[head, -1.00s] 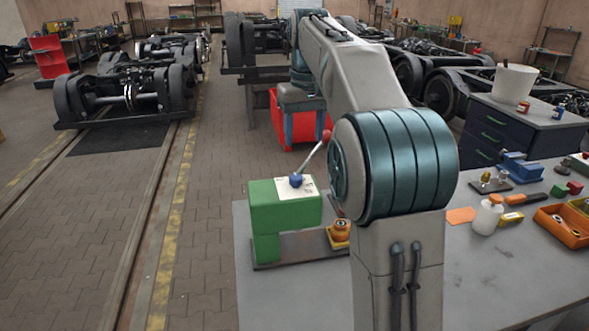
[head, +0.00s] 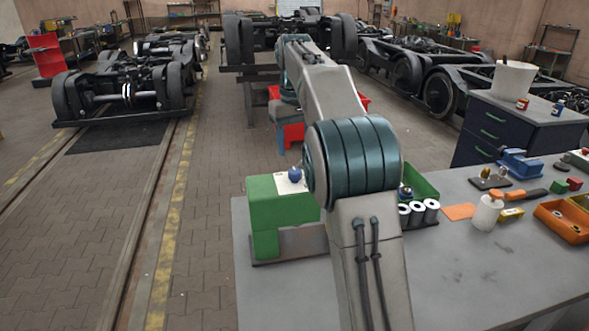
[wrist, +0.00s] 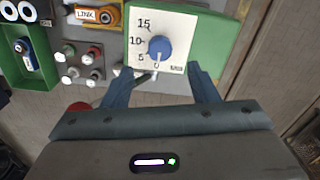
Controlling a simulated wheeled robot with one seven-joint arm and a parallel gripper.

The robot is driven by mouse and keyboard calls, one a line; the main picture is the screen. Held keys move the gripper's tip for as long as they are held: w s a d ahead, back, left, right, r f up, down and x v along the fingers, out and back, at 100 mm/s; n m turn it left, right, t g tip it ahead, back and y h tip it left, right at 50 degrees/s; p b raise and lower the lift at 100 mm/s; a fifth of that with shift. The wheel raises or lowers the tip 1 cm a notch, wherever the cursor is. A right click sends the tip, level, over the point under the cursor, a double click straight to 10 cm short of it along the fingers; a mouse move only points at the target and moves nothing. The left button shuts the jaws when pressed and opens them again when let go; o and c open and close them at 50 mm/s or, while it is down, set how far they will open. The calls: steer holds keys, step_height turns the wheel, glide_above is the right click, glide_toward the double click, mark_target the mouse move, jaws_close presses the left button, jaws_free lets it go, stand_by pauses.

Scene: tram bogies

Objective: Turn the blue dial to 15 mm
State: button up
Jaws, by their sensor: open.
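The blue dial (wrist: 159,48) sits on a white scale plate (wrist: 178,23) marked 15, 10, 5 and 0. A small pale mark on its lower edge seems to face the 0. The plate is on a green machine (wrist: 205,45), also at the left of the bench in the head view (head: 265,215), with the dial (head: 295,174) on top. My gripper (wrist: 160,76) is open, its fingers apart either side of the dial's lower side, not visibly touching it. In the head view my arm hides the gripper.
A lever with a red ball (wrist: 78,107) lies close to the left finger in the wrist view. Several knobbed pieces (wrist: 90,60) and an orange part labelled LINK (wrist: 105,14) lie left. White cylinders (head: 418,212) and a green bin (head: 422,182) stand right of my arm.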

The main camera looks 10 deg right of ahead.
mark_target(295, 171)
step_height(295, 171, down, 7)
steer(key=shift+r, duration=0.1)
stand_by(0.3)
steer(key=c, duration=1)
